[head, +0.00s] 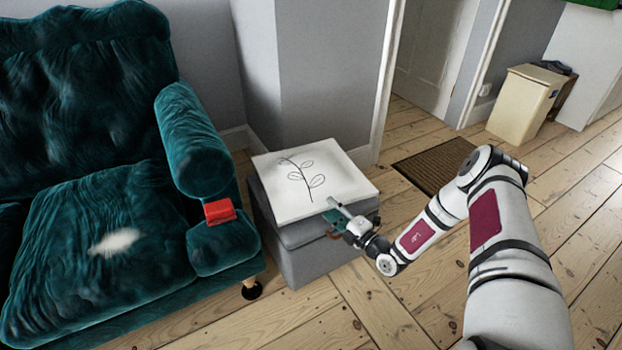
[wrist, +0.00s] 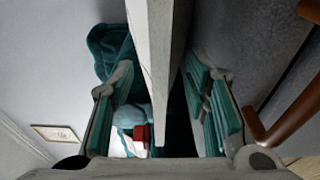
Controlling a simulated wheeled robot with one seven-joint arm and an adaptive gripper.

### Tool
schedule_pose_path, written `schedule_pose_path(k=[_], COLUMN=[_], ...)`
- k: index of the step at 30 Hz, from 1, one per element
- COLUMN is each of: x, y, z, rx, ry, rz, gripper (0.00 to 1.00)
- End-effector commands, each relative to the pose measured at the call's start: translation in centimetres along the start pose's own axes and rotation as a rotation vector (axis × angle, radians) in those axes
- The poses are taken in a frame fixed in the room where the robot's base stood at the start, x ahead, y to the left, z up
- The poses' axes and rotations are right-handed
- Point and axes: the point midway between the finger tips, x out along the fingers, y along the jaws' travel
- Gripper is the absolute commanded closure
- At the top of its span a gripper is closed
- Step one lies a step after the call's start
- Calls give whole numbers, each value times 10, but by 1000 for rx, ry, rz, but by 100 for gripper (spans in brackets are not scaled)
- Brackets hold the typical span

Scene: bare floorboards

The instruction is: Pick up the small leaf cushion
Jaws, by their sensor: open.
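The small leaf cushion (head: 312,180) is a flat white square with a dark leaf sprig drawn on it. It lies flat on a grey box-shaped seat (head: 300,262) beside the sofa. My gripper (head: 335,218) is at the cushion's near right edge, one finger above the edge and the other lower. In the wrist view, the cushion (wrist: 157,50) shows edge-on as a pale slab between my open fingers, with gaps on both sides. Whether either finger touches it I cannot tell. Part of the cushion's near edge is hidden by my gripper.
A teal velvet sofa (head: 100,215) stands at the left, with a small red object (head: 219,211) on its arm and a white patch on its seat. A doormat (head: 437,165) and a cream bin (head: 522,104) are farther back. Bare floorboards lie in front of the grey seat.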

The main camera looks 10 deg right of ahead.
Motion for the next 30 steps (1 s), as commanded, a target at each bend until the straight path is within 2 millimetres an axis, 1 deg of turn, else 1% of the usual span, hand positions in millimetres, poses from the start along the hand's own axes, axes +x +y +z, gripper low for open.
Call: schedule_pose_path(k=[5, 11, 15, 18, 24, 26, 27, 29, 30], x=[11, 37, 52, 56, 56, 56, 56, 56, 56], y=[-1, -4, -2, -2, -1, -1, -1, -1, -1], z=[-1, -7, -6, -6, -5, -5, -5, -5, -5], rx=[-3, -3, -2, -1, -1, -1, -1, -1, -1], ry=[2, 4, 2, 1, 1, 1, 1, 1, 1], rz=[1, 0, 1, 0, 0, 0, 0, 0, 0], gripper=[57, 57, 57, 57, 57, 71, 80, 94, 98])
